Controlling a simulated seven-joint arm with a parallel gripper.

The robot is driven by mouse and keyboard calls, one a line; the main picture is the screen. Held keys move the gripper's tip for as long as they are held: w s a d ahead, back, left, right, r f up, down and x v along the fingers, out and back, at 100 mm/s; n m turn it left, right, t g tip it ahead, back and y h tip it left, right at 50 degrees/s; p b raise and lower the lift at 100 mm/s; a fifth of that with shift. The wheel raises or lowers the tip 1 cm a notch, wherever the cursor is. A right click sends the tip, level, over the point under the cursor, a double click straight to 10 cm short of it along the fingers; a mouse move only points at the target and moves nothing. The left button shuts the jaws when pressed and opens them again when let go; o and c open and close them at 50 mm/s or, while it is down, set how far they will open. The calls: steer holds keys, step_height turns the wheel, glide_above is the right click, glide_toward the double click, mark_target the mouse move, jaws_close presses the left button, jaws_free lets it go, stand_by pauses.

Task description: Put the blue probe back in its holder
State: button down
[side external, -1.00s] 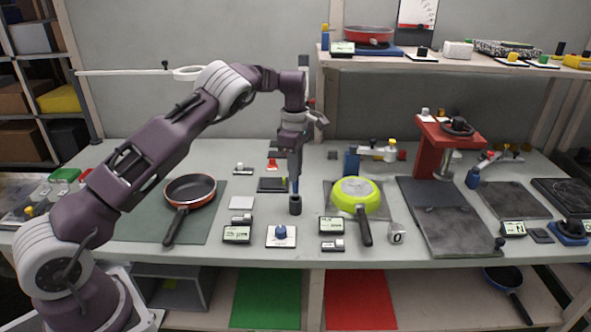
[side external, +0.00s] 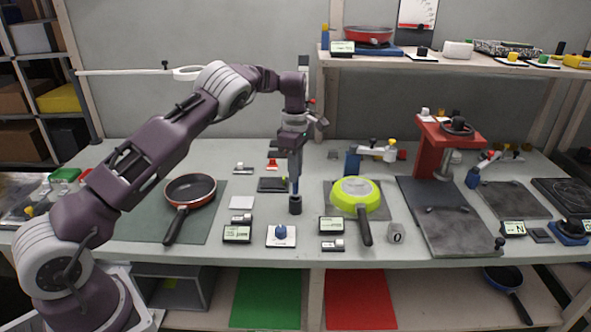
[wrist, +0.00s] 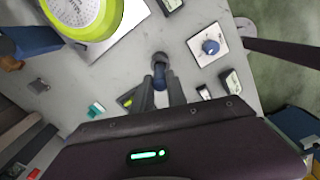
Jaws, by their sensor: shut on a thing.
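My gripper (side external: 294,180) points straight down over the middle of the bench and is shut on the blue probe (wrist: 159,82). The probe stands upright between the fingertips. Its holder, a small dark upright cylinder (side external: 295,206), is on the bench directly below; it also shows just beyond the fingertips in the wrist view (wrist: 160,58). The probe's lower end meets the holder's top in the side view. How deep the tip sits in it is hidden.
A green pan (side external: 352,190) lies right of the holder and a red-rimmed pan (side external: 190,189) left of it. A blue knob on a white plate (side external: 281,233) and small displays (side external: 237,234) stand in front. A red press (side external: 436,150) is further right.

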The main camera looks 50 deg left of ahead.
mark_target(296, 196)
steer(key=shift+f, duration=2.65)
steer(key=c, duration=1.3)
jaws_free()
steer(key=shift+o, duration=0.2)
steer(key=shift+r, duration=0.1)
step_height(296, 196, up, 7)
steer(key=shift+f, duration=0.1)
